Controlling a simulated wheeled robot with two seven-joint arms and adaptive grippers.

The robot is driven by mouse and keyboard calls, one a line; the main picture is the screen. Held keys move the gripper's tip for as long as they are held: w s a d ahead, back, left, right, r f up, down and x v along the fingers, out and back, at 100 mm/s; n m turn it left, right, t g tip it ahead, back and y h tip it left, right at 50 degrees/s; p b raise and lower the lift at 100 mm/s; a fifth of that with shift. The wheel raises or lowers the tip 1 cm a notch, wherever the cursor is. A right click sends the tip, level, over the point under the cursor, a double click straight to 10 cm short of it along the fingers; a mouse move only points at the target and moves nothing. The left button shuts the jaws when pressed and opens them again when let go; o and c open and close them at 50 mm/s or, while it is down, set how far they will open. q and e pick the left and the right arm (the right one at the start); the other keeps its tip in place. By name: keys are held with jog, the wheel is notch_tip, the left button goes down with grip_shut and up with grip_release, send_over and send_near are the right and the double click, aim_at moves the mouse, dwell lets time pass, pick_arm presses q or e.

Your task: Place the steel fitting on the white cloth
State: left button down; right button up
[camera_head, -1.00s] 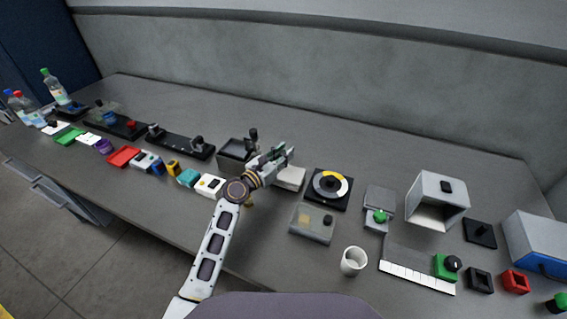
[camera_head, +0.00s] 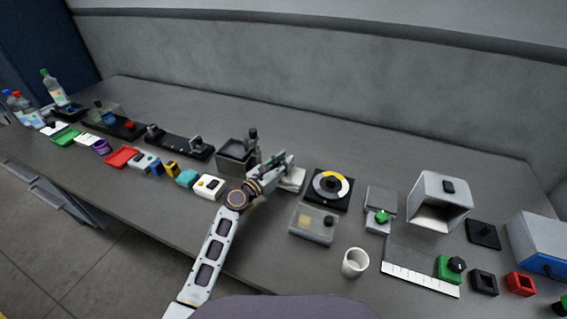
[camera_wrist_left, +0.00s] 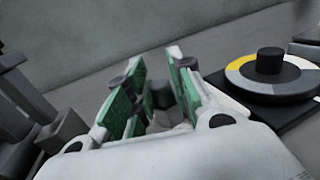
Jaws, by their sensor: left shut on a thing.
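My left gripper (camera_head: 281,164) is over the middle of the table, beside a low white cloth (camera_head: 294,182) that is partly hidden by the fingers. In the left wrist view, its green-padded fingers (camera_wrist_left: 157,84) are shut on a small grey steel fitting (camera_wrist_left: 161,94), mostly hidden between the pads. A pale surface, likely the cloth, shows below and right of the fingers. I cannot tell whether the fitting touches it. My right gripper is not in view.
A black dial unit with a white and yellow ring (camera_head: 330,188) stands close to the right of the gripper. A dark open box (camera_head: 236,156) stands close to its left. A clear case (camera_head: 313,224) and a white cup (camera_head: 355,262) are nearer the front. The back strip of table is clear.

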pick_arm(q)
jog(key=c, duration=1.6)
grip_release()
jog(key=shift+f, duration=0.1)
jog(key=shift+c, duration=0.2)
jog(key=o, duration=0.4)
jog(key=shift+o, duration=0.2)
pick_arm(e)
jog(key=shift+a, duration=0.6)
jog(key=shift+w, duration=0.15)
pick_arm(q)
jog(key=shift+r, duration=0.2)
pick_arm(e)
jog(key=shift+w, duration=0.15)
